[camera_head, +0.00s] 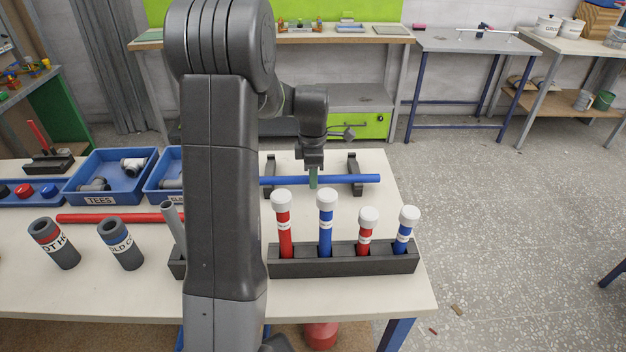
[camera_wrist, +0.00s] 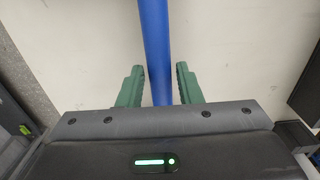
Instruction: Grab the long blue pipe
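The long blue pipe (camera_head: 343,179) lies level across two dark stands at the back of the white table in the head view, its left part hidden behind my arm. My gripper (camera_head: 313,180) points down at the pipe between the two stands. In the wrist view the blue pipe (camera_wrist: 156,50) runs down the picture between the two green fingers of my gripper (camera_wrist: 159,88). The fingers are apart, one on each side of the pipe, with a gap showing on both sides.
A dark rack (camera_head: 343,261) with several white-capped red and blue tubes stands in front of the pipe. A red pipe (camera_head: 110,218) and blue bins (camera_head: 112,172) are to the left. The dark right stand (camera_head: 355,172) is close to my gripper.

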